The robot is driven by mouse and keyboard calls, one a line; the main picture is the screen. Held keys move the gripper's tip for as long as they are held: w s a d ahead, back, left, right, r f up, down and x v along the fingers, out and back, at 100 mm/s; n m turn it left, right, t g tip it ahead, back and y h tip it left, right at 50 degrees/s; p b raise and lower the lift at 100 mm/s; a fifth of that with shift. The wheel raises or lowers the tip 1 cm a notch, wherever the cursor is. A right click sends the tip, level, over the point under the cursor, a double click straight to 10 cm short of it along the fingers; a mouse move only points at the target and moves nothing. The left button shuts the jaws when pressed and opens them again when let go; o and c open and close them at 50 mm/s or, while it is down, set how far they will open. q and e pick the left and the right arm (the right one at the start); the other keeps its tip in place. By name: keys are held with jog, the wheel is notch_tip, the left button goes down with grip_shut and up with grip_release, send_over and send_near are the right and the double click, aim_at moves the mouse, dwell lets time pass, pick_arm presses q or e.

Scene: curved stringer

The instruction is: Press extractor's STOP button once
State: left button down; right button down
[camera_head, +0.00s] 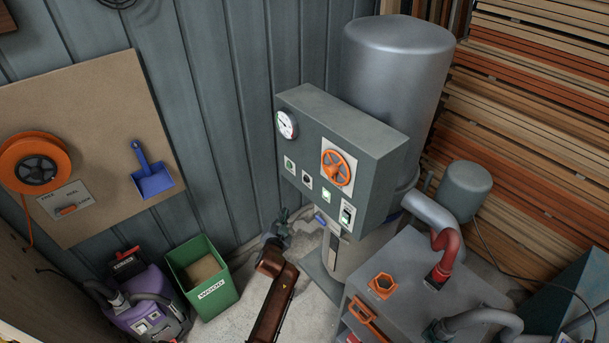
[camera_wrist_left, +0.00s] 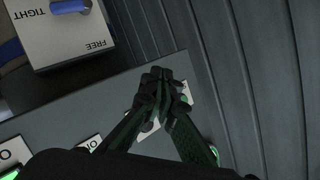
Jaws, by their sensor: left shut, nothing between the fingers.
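The extractor's grey control box (camera_head: 365,130) has a row of small plates below the gauge and orange handwheel. They carry a green button (camera_head: 289,165), a dark button (camera_head: 307,179), a lit green one (camera_head: 327,195) and a rocker switch (camera_head: 347,214). The lettering is too small to tell which is STOP. My left gripper (camera_head: 283,215) is below and left of the box, with nothing in it. In the left wrist view its shut fingers (camera_wrist_left: 166,78) partly cover white plates (camera_wrist_left: 150,127) on the grey panel; contact cannot be told. My right gripper is not in view.
A blue lever (camera_wrist_left: 70,6) on a TIGHT/FREE plate is at the wrist view's upper left. A grey cabinet (camera_head: 400,270) with a red hose elbow stands right of my left arm. A green bin (camera_head: 205,280) and purple vacuum (camera_head: 150,310) stand left.

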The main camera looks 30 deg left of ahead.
aim_at(306, 179)
pick_arm(q)
notch_tip(306, 179, up, 9)
jog(key=a+t+y+p, duration=0.1)
jog(key=shift+w+a, duration=0.2)
jog(key=shift+a, duration=0.1)
jog(key=w+d+b, duration=0.3)
jog(key=w+b, duration=0.2)
jog(key=w, duration=0.3)
jog(key=shift+d, duration=0.2)
jog(key=shift+w, duration=0.1)
dwell(0.9)
